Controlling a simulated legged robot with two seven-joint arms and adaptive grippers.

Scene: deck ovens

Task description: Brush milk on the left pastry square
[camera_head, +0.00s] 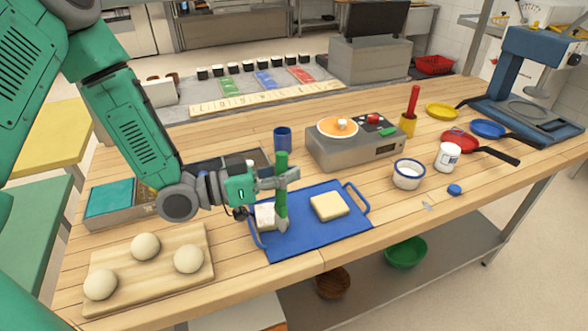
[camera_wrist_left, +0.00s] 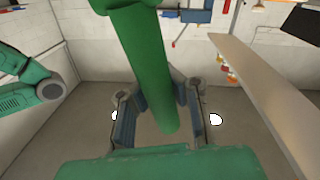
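My left gripper (camera_head: 285,179) is shut on a green-handled brush (camera_head: 281,190), held near upright with its head down. The green handle (camera_wrist_left: 150,70) also fills the middle of the left wrist view, between the fingers. The brush head is over the right side of the left pastry square (camera_head: 264,216), which looks whitish and is partly hidden by the brush; I cannot tell whether they touch. The right pastry square (camera_head: 329,206) is plain pale yellow. Both lie on a blue tray (camera_head: 310,237) with side handles. My right gripper is not in view.
A white bowl with a blue rim (camera_head: 408,174) and a white jar (camera_head: 447,157) stand to the right. A grey appliance (camera_head: 355,150) and a blue cup (camera_head: 283,139) stand behind the tray. A wooden board (camera_head: 150,287) with dough balls (camera_head: 145,246) lies front left.

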